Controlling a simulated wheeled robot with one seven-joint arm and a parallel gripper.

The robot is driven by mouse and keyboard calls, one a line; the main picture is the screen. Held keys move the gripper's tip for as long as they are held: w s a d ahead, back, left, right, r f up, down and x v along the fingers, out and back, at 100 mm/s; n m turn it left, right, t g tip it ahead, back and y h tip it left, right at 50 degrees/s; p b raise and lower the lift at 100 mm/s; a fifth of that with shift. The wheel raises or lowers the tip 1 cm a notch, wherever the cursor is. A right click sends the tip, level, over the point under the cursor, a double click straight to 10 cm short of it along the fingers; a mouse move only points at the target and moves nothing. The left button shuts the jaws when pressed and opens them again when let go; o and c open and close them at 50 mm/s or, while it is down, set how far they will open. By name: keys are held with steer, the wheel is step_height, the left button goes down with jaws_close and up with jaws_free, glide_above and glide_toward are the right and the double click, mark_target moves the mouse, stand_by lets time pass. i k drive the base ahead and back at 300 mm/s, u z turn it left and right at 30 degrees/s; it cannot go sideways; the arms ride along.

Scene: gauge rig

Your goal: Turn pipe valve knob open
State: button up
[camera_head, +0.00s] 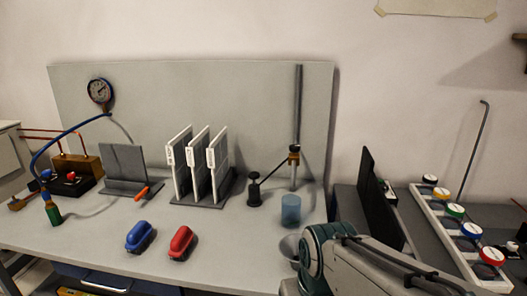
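A grey vertical pipe (298,105) stands against the back panel at the right end of the bench. A small brass-coloured valve fitting (294,156) is on its lower part, with a thin dark rod running down to the left. A black stand-like piece (254,192) is at the rod's lower left end. I cannot make out a separate knob or its turn position at this size. My arm, with a teal joint, enters at the bottom right, below and right of the pipe. My gripper is not visible.
A translucent blue cup (291,209) stands in front of the pipe. White upright plates (199,165) in a rack are left of it. Blue (140,237) and red (181,243) brush-like objects lie in front. A dark upright panel (380,199) and a tray with coloured caps (443,228) are right.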

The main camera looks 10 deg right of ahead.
mark_target(294, 149)
steer(key=u, duration=1.85)
steer(key=k, duration=1)
steer(key=z, duration=1.3)
steer(key=i, duration=1)
